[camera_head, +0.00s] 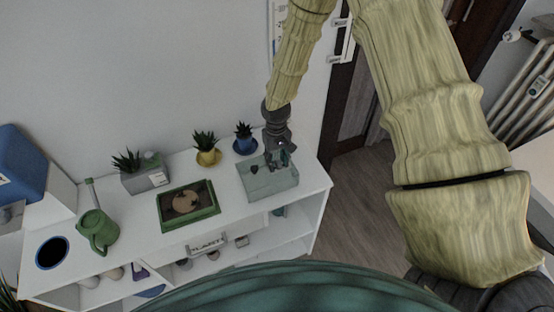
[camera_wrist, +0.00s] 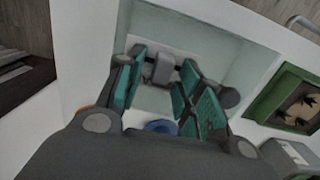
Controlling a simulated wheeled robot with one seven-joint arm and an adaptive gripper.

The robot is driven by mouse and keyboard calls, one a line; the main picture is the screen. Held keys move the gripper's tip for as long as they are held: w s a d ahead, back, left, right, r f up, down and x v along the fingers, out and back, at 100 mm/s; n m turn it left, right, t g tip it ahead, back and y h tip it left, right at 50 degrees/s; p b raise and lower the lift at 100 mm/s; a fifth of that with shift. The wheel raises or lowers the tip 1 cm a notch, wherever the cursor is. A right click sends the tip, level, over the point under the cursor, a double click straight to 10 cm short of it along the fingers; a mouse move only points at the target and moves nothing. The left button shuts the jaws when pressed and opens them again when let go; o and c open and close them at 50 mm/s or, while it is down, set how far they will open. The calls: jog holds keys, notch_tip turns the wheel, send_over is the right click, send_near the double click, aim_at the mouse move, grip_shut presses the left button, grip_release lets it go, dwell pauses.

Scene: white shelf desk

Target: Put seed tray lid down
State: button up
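The translucent, pale seed tray lid (camera_head: 283,187) sits on the right end of the white desk. It fills much of the wrist view (camera_wrist: 238,62), with a small grey handle (camera_wrist: 162,68) on it. The green seed tray (camera_head: 177,221), holding dark soil and a round tan patch, lies left of the lid; part of it shows at the right of the wrist view (camera_wrist: 262,108). My gripper (camera_head: 277,158) is over the lid, pointing down. In the wrist view its teal-padded fingers (camera_wrist: 162,62) are spread on either side of the handle, with gaps visible.
A yellow pot (camera_head: 208,157) and a blue pot (camera_head: 245,146) with plants stand behind, the blue one close to my gripper. A grey planter (camera_head: 146,181), green watering can (camera_head: 97,230) and dark round pot (camera_head: 52,253) stand left. A shelf lies below.

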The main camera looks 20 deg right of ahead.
jog(key=shift+r, duration=0.15)
notch_tip(320, 180, up, 12)
jog(key=b, duration=0.4)
jog(key=shift+w+b, duration=0.3)
